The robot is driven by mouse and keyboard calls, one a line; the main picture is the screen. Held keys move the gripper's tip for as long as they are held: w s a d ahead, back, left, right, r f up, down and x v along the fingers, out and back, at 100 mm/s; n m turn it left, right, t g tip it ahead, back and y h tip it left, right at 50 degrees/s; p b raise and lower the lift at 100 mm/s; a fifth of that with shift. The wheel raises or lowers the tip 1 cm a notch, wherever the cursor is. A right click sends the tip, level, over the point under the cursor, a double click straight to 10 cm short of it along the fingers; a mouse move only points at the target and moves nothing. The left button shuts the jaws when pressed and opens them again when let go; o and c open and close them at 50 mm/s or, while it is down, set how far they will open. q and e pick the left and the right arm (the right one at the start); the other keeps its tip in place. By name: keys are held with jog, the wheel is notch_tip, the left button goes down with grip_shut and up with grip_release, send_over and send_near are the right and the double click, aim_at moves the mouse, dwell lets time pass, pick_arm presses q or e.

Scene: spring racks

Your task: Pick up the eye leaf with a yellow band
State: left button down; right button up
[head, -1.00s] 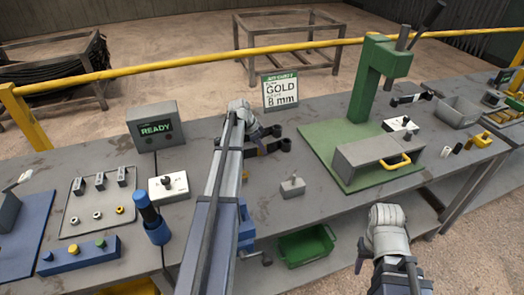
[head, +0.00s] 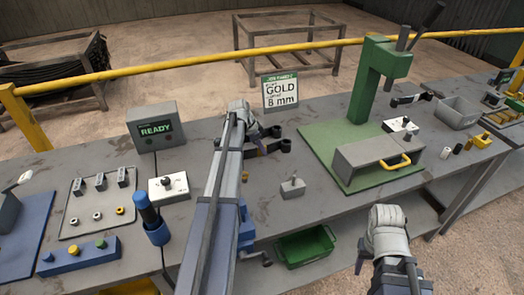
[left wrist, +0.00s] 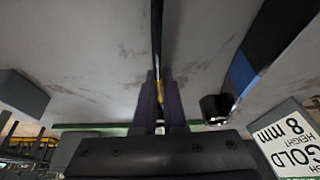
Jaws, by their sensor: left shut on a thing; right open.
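My left gripper (left wrist: 159,112) is shut on a thin dark leaf with a yellow band (left wrist: 159,88). In the left wrist view the leaf stands edge-on between the purple fingers, with the band just beyond the tips. A second dark leaf with a blue band (left wrist: 241,72) lies beside it to the right, apart from the fingers, its rolled eye (left wrist: 217,108) near the camera. In the head view my left gripper (head: 259,142) is at the leaves behind the forearm, which hides much of them. My right gripper (head: 361,258) is open and empty in front of the bench; its fingers are mostly hidden.
A card reading GOLD 8 mm (head: 281,91) stands behind the leaves. A green press (head: 375,75) with a grey box is to the right. A small grey switch block (head: 292,188) sits in front. A READY display (head: 155,127) and blue-handled tool (head: 150,220) are left.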

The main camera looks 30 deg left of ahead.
pick_arm(q)
jog(key=shift+r, duration=0.1)
notch_tip(320, 180, up, 10)
jog(key=p, duration=1)
jog(key=shift+w+d, duration=0.1)
jog(key=shift+w, duration=0.05)
